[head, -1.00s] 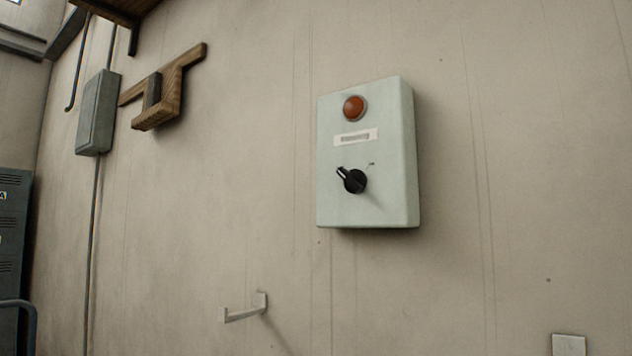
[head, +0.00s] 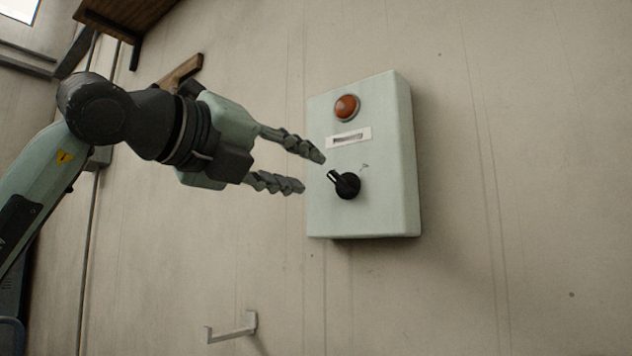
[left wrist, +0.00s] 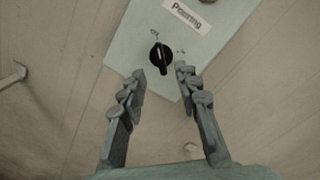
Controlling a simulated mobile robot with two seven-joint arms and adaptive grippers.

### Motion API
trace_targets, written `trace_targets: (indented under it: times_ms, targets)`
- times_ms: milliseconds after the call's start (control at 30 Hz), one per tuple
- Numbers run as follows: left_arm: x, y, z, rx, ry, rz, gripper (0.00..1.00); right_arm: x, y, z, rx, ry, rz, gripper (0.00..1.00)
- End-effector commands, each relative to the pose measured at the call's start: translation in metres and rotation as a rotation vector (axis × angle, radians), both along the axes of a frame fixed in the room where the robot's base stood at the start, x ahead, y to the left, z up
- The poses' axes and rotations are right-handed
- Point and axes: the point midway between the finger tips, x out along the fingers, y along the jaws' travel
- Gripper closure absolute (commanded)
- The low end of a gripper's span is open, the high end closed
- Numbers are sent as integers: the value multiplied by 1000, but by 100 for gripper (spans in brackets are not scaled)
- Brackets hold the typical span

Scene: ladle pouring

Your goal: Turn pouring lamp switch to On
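The lamp switch is a black rotary knob (head: 345,185) on the front of a pale green box (head: 386,165) on the wall. In the head view its pointer is turned to the upper left. In the left wrist view the knob (left wrist: 160,58) lies just beyond and between the fingertips, below a label reading "Pouring" (left wrist: 187,15). A red lamp (head: 346,107) sits above the knob and looks unlit. My left gripper (head: 314,174) is open and empty, its fingers pointing at the knob and apart from it. My right gripper is not in view.
A white wall hook (head: 232,329) sticks out below and left of the box. A wooden bracket (head: 182,73) and a shelf (head: 125,15) are at the upper left, partly behind my arm. The wall right of the box is clear.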

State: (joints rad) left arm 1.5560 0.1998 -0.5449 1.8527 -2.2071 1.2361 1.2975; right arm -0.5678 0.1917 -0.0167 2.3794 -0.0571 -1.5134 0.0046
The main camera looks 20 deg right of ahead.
Motion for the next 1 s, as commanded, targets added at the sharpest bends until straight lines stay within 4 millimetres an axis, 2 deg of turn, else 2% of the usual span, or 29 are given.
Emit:
trace_targets:
  times_ms: [100, 433, 600, 833, 867, 1000]
  targets:
    - [9, -11, 1, 2, 3, 2, 68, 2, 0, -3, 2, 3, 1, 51]
    - [39, -51, 1, 1, 1, -1, 68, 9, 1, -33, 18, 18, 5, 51]
    - [45, -59, 0, 2, 0, -1, 68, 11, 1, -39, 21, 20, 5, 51]
    - [46, -60, -1, 1, 0, -2, 68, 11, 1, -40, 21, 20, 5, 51]
    - [46, -60, -1, 1, 0, -2, 69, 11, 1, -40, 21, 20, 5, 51]
    - [46, -59, 0, 1, 0, -2, 87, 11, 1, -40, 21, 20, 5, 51]
